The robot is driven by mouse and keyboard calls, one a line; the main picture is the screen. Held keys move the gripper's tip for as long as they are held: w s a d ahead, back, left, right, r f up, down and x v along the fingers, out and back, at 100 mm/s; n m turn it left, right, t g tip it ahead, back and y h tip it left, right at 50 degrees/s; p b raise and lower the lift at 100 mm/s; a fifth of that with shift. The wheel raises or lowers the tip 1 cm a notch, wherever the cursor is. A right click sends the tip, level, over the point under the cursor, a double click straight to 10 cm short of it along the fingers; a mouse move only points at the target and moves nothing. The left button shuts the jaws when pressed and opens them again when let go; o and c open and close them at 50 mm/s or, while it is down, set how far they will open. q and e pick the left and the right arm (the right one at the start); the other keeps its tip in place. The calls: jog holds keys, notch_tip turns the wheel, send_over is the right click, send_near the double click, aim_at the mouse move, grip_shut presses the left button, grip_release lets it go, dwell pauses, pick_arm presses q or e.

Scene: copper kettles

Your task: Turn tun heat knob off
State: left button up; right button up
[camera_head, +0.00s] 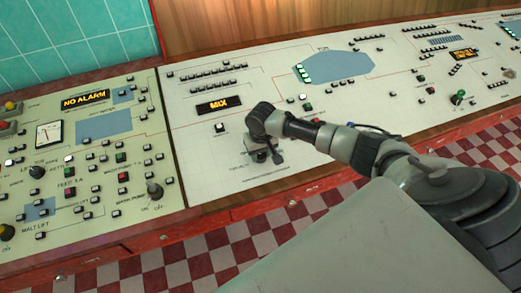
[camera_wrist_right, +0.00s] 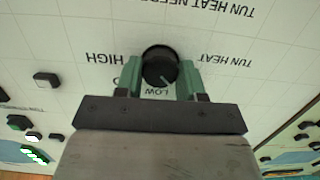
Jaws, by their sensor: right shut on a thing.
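The tun heat knob (camera_wrist_right: 160,62) is a round black knob on the white panel in the right wrist view. The upside-down labels "HIGH", "TUN HEAT" and "LOW" stand around it. A pale pointer mark on its face seems to point towards the "LOW" side. My right gripper (camera_wrist_right: 159,74) is shut on the knob, with one green finger on each side. In the head view my right gripper (camera_head: 263,154) is low over the panel, left of centre, and the arm hides the knob. My left gripper is not in view.
The white panel (camera_head: 220,140) carries many small buttons, a "MIX" display (camera_head: 219,104) and a grey-blue screen (camera_head: 340,67). A second panel (camera_head: 110,200) on the left has a "NO ALARM" display (camera_head: 85,100) and other black knobs. A red-and-white checkered floor (camera_head: 235,245) lies in front.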

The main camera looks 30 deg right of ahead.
aim_at(261, 156)
jog(key=o, duration=0.9)
jog(key=r, duration=0.7)
jog(key=r+b, duration=0.1)
jog(key=r, duration=0.2)
jog(key=shift+s+r, duration=0.3)
jog(key=shift+r, duration=0.1)
jog(key=shift+a, duration=0.1)
